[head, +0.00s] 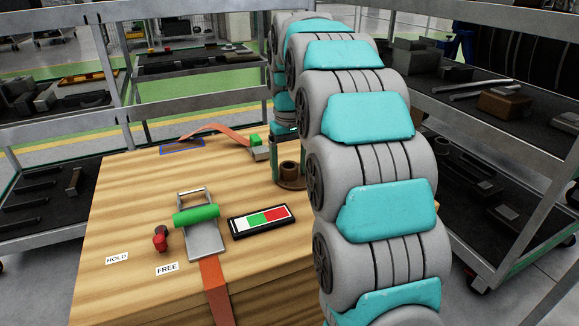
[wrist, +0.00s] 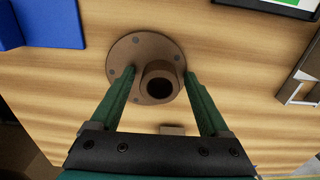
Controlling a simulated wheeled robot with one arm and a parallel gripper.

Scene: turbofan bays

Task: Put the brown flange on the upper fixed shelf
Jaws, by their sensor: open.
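The brown flange (head: 289,171) stands on the wooden worktop near its far right part, partly hidden by my arm. In the wrist view the flange (wrist: 146,50) is a round plate with bolt holes and a raised hollow hub. My gripper (wrist: 159,76) is open, its two green fingers on either side of the hub over the plate. I cannot tell whether the fingers touch it. In the head view my gripper (head: 275,160) is mostly hidden behind my arm. Racks with shelves stand left (head: 70,116) and right (head: 462,92); I cannot tell which holds the upper fixed shelf.
On the wooden worktop (head: 130,215) are an orange strap (head: 215,290) with a green-handled buckle (head: 197,214), a red knob (head: 160,238), a panel with white, green and red fields (head: 260,221) and HOLD and FREE labels. A blue object (wrist: 55,25) is near the flange.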

